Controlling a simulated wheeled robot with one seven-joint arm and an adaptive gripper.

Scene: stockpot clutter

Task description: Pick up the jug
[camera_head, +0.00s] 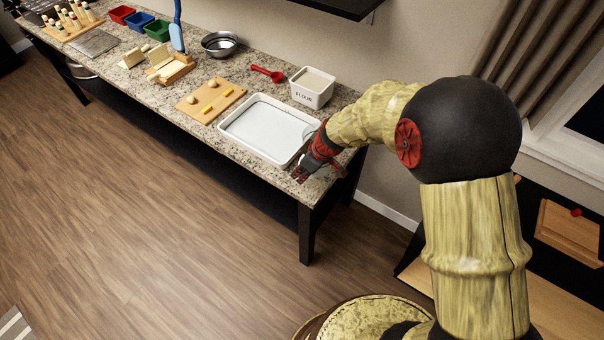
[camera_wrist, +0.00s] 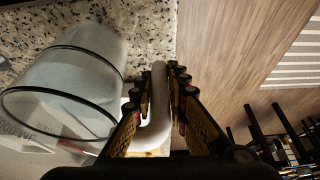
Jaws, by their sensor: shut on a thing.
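The jug (camera_wrist: 75,85) is a clear, pale vessel with dark rings and a white handle (camera_wrist: 156,115), in the wrist view at left. Markings show near its lower left. My gripper (camera_wrist: 170,100) has its fingers on either side of the handle and is shut on it. In the head view my gripper (camera_head: 302,174) is at the front right corner of the counter, beside the white tray. My gripper and arm hide most of the jug there. I cannot tell whether the jug touches the counter.
The white tray (camera_head: 226,124) lies just left of my gripper. The floor in front is clear.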

